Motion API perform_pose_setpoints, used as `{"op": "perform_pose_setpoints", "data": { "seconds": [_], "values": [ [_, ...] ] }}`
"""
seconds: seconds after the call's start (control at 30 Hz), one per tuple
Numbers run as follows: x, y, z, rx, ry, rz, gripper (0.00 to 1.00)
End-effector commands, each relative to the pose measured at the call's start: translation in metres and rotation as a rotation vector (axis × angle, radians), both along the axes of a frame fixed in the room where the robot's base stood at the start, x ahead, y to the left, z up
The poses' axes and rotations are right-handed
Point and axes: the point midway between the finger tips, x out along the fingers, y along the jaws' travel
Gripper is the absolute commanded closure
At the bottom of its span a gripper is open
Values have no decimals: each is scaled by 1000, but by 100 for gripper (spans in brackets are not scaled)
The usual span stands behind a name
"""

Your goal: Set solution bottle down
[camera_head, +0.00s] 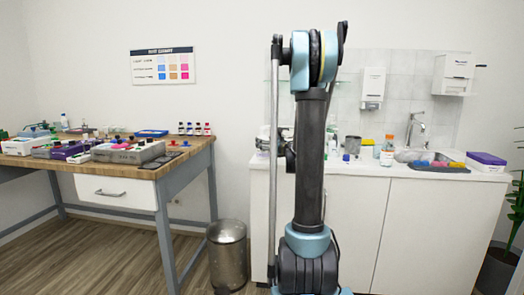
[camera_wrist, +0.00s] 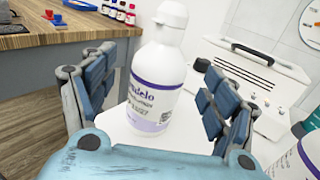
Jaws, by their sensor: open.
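The solution bottle (camera_wrist: 160,75) is white with purple bands on its label and a white cap. In the wrist view it looks upright, with its base on a white surface (camera_wrist: 125,133). My gripper (camera_wrist: 155,85) is open, with one padded finger on each side of the bottle. Narrow gaps show between the bottle and both fingers. In the head view my arm stands in front of the counter, and I cannot make out the gripper or this bottle there.
In the wrist view a white case with a black handle (camera_wrist: 262,85) stands right of the bottle, and another labelled bottle (camera_wrist: 308,155) is at lower right. The head view shows a wooden workbench (camera_head: 180,160), a metal bin (camera_head: 227,255) and an orange-capped bottle (camera_head: 387,152) near the sink.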

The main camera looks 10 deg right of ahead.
Motion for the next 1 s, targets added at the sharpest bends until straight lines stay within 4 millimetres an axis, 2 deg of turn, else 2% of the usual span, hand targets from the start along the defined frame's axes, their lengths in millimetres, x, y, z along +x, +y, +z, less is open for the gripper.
{"op": "perform_pose_setpoints", "data": {
  "seconds": [0.4,0.67,0.93,0.97,1.0],
  "values": [
    [44,16,-4,0,0,2,21],
    [46,16,-4,0,0,1,21],
    [46,16,-4,0,0,1,82],
    [46,16,-4,0,0,1,83],
    [46,16,-4,1,0,1,88]
  ]
}}
